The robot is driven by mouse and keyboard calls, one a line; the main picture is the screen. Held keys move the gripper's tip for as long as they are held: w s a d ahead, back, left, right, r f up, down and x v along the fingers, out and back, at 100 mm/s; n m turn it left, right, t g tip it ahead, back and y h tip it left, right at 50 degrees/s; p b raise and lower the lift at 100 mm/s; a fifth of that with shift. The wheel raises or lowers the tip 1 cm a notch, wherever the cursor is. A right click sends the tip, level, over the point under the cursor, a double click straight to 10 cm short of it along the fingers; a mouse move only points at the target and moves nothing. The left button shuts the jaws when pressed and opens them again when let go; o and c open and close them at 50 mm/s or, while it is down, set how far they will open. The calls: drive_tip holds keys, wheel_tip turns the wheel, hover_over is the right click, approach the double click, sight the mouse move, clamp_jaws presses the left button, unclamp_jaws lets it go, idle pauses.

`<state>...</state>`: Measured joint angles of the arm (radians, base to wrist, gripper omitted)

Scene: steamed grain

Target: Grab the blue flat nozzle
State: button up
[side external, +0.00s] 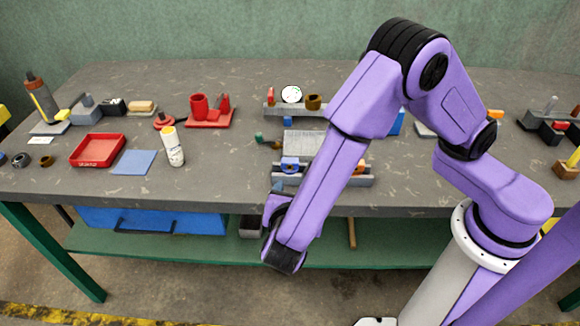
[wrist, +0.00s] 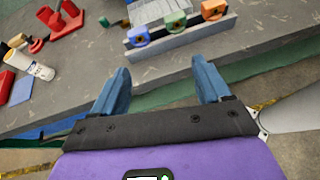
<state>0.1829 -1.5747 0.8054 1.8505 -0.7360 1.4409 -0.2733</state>
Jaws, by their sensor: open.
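A blue nozzle (side external: 290,163) sits in a grey rack (side external: 366,182) near the front edge of the bench. In the wrist view the blue nozzle (wrist: 138,36) is the leftmost of three, beside a green one (wrist: 176,22) and an orange one (wrist: 213,9), on the same rack (wrist: 163,46). My gripper (wrist: 160,72) is open with nothing between its blue fingers. The blue nozzle lies ahead of the fingers, apart from them. In the side view my gripper (side external: 278,187) is at the bench's front edge, just below the blue nozzle, and the arm hides the green nozzle.
A white bottle (side external: 173,148), a blue mat (side external: 134,163) and a red tray (side external: 97,149) lie to the left. A grey ridged plate (side external: 303,142) is behind the rack. Another grey rack (side external: 283,110) stands farther back. The bench front between the blue mat and rack is mostly clear.

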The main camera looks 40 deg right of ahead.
drive_tip(key=a+f+n+t, duration=0.2)
drive_tip(key=a, duration=0.1)
approach(290, 167)
drive_tip(key=shift+t, duration=0.3)
drive_tip(key=x, duration=0.4)
drive_tip(key=shift+w+a+f, duration=0.1)
drive_tip(key=shift+w+f, duration=0.15)
drive_tip(key=shift+f, duration=0.2)
drive_tip(key=x, duration=0.4)
drive_tip(key=shift+s+d+r, duration=0.15)
drive_tip(key=shift+s+d, duration=0.05)
drive_tip(key=shift+d, duration=0.1)
drive_tip(key=shift+w+d, duration=0.4)
drive_tip(key=c, duration=1.1)
